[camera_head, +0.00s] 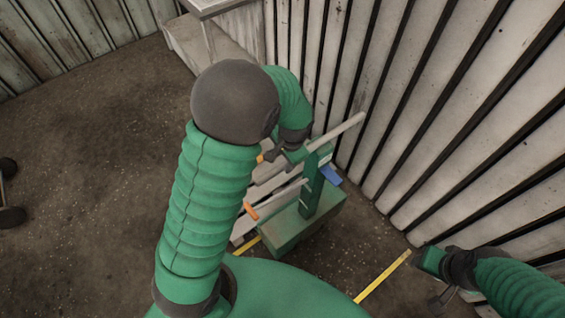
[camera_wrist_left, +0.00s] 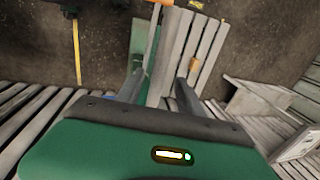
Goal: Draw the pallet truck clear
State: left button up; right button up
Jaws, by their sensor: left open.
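The green pallet truck (camera_head: 292,228) stands low beside the slatted wall in the head view, with an upright green post and a blue part next to it. Orange-tipped handle ends (camera_head: 250,211) stick out to its left. The truck's green body also shows in the left wrist view (camera_wrist_left: 143,38). My left gripper (camera_head: 284,158) is over the handle area, its fingers open (camera_wrist_left: 162,88). An orange grip (camera_wrist_left: 195,68) shows close to its right finger; I cannot tell if they touch. My right gripper (camera_head: 425,262) is at the lower right, its fingers unclear.
Pale slats (camera_wrist_left: 205,45), like a pallet, lie beside the truck. Yellow floor lines (camera_head: 385,276) run near it. The corrugated wall (camera_head: 460,110) is close on the right. A grey stepped block (camera_head: 205,45) stands at the back. Open floor (camera_head: 100,130) lies to the left.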

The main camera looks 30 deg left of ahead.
aim_at(282, 165)
pick_arm(q)
jog(key=shift+w+a+f, duration=0.1)
jog(key=shift+a+f, duration=0.1)
jog(key=shift+f, duration=0.8)
jog(key=shift+a+f, duration=0.15)
jog(key=shift+f, duration=0.8)
grip_shut()
